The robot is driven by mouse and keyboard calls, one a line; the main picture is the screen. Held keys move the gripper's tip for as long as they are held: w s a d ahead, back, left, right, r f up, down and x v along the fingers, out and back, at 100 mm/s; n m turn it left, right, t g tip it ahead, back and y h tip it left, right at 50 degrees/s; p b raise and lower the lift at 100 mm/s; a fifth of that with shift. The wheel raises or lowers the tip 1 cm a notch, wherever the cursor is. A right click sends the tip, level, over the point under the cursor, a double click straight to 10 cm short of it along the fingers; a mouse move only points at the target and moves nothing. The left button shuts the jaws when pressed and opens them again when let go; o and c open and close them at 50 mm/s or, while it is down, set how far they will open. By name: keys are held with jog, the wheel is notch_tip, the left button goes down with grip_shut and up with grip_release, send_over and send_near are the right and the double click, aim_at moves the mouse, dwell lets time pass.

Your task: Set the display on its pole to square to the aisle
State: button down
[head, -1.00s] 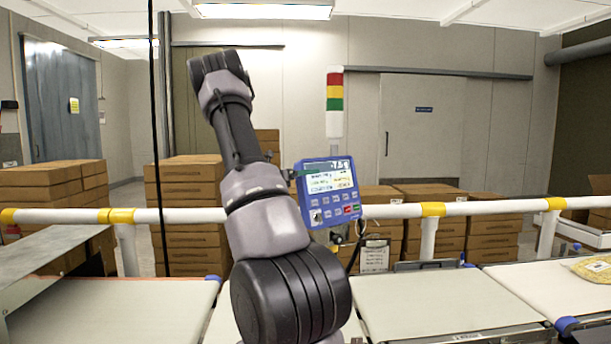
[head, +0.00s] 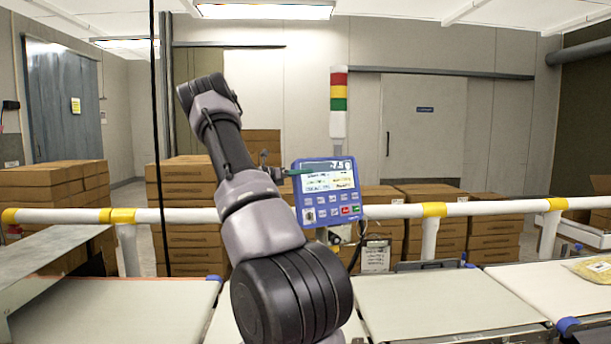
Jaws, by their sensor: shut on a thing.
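The display (head: 326,192) is a blue box with a lit screen above rows of buttons, in the middle of the head view. The rest of the gripper is small and partly hidden behind my arm. The pole is mostly hidden behind the display.
A white rail with yellow bands (head: 390,211) runs across in front of stacked brown cartons (head: 435,225). Pale belts (head: 440,300) lie below it. A red, yellow and green light tower (head: 338,100) rises behind the display. A clipboard (head: 376,256) hangs below right.

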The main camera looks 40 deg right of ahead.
jog(key=shift+w+d+m+g+y, duration=0.15)
jog(key=shift+w+m+g, duration=0.1)
jog(key=shift+w+g, duration=0.2)
jog(key=shift+w+d+m+g+y, duration=0.15)
jog(key=shift+w+m+g, duration=0.15)
jog(key=shift+w, duration=0.25)
jog(key=shift+w+d+r+y, duration=0.15)
jog(key=shift+w+d, duration=0.2)
jog(key=shift+w, duration=0.4)
jog(key=shift+w+d+r+y, duration=0.15)
jog(key=shift+w+d, duration=0.2)
jog(key=shift+w, duration=0.4)
jog(key=shift+d, duration=0.1)
jog(key=shift+c, duration=1)
grip_release()
jog(key=shift+s+f, duration=0.1)
jog(key=shift+o, duration=0.2)
jog(key=shift+d+f, duration=0.1)
jog(key=shift+d, duration=0.15)
jog(key=shift+a, duration=0.15)
jog(key=shift+a, duration=0.1)
jog(key=v, duration=1)
jog(key=shift+a, duration=0.25)
